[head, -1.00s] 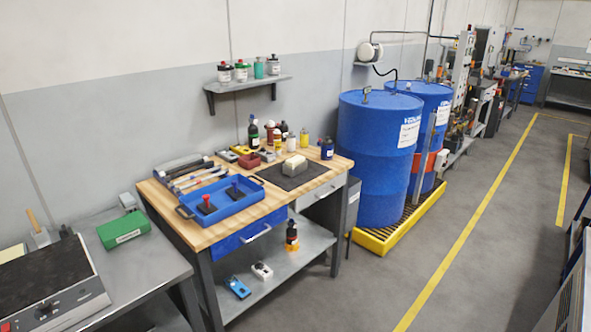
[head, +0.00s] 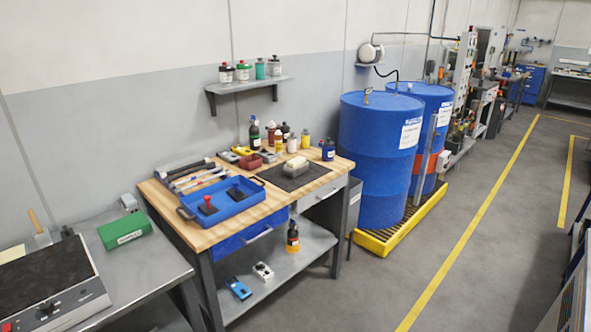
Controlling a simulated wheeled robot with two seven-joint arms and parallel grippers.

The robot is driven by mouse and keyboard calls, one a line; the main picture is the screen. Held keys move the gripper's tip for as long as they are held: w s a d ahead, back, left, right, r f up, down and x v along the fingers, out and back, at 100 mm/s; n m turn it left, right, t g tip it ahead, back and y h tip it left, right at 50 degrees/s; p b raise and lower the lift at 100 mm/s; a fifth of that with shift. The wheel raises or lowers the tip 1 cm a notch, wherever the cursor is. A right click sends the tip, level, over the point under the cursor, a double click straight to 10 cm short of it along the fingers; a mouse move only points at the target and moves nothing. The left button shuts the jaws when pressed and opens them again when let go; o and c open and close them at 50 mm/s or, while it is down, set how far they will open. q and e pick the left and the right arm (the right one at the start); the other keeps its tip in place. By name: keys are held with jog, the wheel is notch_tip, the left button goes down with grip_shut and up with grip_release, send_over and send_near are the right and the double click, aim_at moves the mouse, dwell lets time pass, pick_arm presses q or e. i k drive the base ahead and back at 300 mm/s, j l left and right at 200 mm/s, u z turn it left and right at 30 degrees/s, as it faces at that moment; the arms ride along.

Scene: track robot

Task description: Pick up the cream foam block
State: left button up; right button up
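Neither of my grippers is in the head view.
A blue tray (head: 238,211) with dark tools stands left of the mat. Several bottles stand behind it, including a blue one (head: 328,149). Blue drums (head: 377,170) on a yellow pallet (head: 377,243) stand right of the bench. The floor (head: 385,290) in front is clear.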

aim_at(294, 164)
jog(key=i+l+u, duration=0.1)
jog(key=u, duration=0.35)
jog(key=i+l+u, duration=0.2)
jog(key=u, duration=0.2)
jog(key=i+l+u, duration=0.2)
jog(key=i+l, duration=0.15)
jog(key=l, duration=0.25)
jog(key=i+l+u, duration=0.1)
jog(key=l, duration=0.2)
jog(key=i+l+u, duration=0.1)
jog(key=l, duration=0.25)
jog(key=i+l+u, duration=0.1)
jog(key=i+l, duration=0.15)
jog(key=i+l+u, duration=0.1)
jog(key=l, duration=0.35)
